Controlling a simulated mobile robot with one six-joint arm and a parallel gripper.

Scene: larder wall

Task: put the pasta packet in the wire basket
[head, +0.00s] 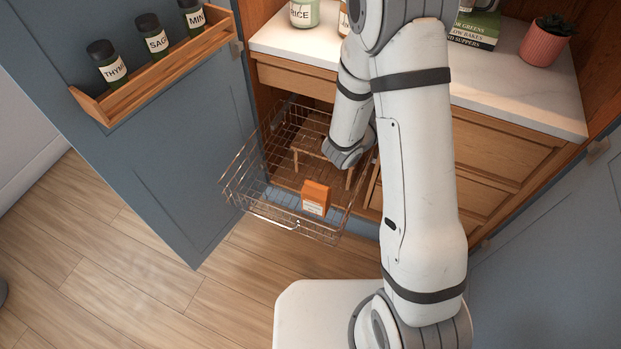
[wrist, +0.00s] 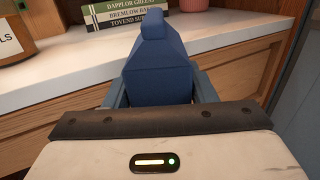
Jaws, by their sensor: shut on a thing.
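In the wrist view a plain blue packet (wrist: 158,62) with a narrow folded top stands upright between the fingers of my gripper (wrist: 160,92), which is shut on it. No label shows on this side, so I cannot read whether it is the pasta packet. It is in front of the counter edge. In the head view my arm hides the gripper and this packet. The wire basket (head: 291,222) is pulled out low at the cabinet, left of my arm. An orange packet (head: 316,198) with a pale label stands inside its front part.
A blue door (head: 190,150) with a spice rack (head: 165,77) stands open left of the basket. The white counter (head: 515,84) holds jars, books (head: 476,27) and a potted plant (head: 545,42). Wooden drawers (head: 500,150) are below it. The floor left of the basket is clear.

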